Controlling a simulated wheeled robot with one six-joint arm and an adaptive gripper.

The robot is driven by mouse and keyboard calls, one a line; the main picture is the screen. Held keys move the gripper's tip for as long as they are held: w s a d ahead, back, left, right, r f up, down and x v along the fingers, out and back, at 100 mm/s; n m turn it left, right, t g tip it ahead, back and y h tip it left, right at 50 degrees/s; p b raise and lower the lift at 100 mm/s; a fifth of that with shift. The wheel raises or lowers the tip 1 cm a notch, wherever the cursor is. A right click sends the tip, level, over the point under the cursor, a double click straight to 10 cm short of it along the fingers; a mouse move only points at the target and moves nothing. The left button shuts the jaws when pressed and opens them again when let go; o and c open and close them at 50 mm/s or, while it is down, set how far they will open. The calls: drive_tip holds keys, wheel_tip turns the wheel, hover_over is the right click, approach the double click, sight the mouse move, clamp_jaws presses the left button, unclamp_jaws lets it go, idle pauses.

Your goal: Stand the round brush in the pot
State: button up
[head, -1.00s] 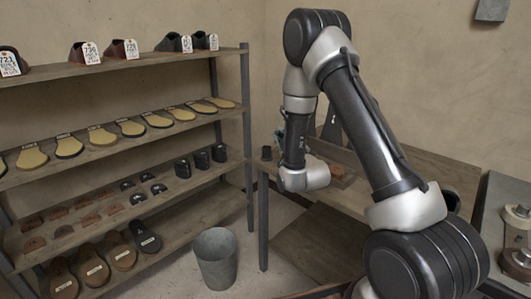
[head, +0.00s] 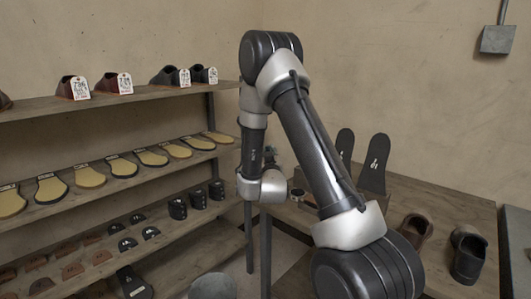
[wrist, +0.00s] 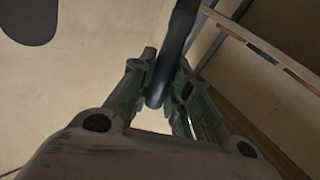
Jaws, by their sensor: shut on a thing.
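My gripper (wrist: 168,88) is shut on a dark, smooth rod with a rounded end, which I take to be the round brush (wrist: 178,45). The rod runs up and out of the top of the wrist view, so its other end is hidden. In the head view my gripper (head: 271,160) is held near the left end of the workbench, mostly hidden by my wrist, and the brush cannot be made out there. I cannot pick out the pot for certain. A small round dark container (head: 297,194) shows on the bench just right of my wrist.
A shelf rack (head: 110,103) with soles, heels and tagged shoes stands at left. A grey bucket (head: 213,287) is on the floor below. The workbench (head: 430,196) holds two upright dark soles (head: 373,165), a brown shoe (head: 413,238) and a black shoe (head: 467,255).

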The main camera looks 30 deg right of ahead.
drive_tip(key=shift+f, duration=5.5)
drive_tip(key=o, duration=0.9)
drive_tip(key=v, duration=1.2)
drive_tip(key=shift+d, duration=0.1)
drive_tip(key=shift+r, duration=4.55)
